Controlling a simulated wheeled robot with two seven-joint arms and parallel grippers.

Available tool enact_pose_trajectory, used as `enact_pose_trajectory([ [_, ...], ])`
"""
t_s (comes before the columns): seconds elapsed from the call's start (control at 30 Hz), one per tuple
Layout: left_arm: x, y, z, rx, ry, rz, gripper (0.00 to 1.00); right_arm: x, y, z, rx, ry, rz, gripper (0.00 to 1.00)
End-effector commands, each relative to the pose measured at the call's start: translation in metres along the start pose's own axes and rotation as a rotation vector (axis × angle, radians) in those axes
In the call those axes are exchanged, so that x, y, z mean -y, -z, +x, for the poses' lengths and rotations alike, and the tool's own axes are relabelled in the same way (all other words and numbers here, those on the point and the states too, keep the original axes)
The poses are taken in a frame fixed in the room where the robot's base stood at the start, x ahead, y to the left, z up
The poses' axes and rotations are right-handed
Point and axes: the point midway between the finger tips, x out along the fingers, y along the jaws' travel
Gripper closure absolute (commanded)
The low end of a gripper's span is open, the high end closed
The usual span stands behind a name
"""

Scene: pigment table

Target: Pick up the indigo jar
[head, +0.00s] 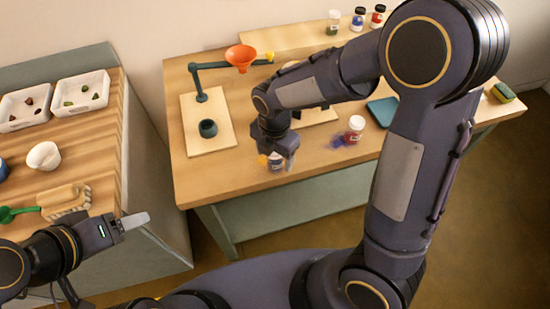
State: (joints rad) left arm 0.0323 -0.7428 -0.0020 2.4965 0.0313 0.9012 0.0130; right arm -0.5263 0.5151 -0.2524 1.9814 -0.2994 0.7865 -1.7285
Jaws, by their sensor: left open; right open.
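A small jar with dark blue-purple and pale parts (276,164) stands at the front edge of the pigment table, largely hidden by my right gripper (277,153). The gripper points down over it with its jaws open; I cannot tell whether the fingers are around it or above it. My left gripper (138,221) is open and empty beside the left counter.
An orange funnel (241,57) sits on a green stand over a board with a dark green cup (208,129).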

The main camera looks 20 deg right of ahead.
Motion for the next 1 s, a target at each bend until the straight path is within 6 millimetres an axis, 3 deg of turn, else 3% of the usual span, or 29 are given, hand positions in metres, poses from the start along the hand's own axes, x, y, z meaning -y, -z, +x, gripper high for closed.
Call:
enact_pose_trajectory([
  [0.07,0.000,0.000,0.000,0.000,0.000,0.000,0.34,0.000,0.000,0.000,0.000,0.000,0.000,0.35],
  [0.43,0.000,0.000,0.000,0.000,0.000,0.000,0.34,0.000,0.000,-0.001,0.000,0.000,0.000,0.82],
  [0.77,0.000,0.000,0.000,0.000,0.000,0.000,0.34,0.000,0.000,-0.005,0.000,-0.001,0.000,0.82],
  [1.0,0.000,0.000,0.000,0.000,0.000,0.000,0.34,0.000,0.000,-0.036,0.001,-0.006,0.000,0.82],
])
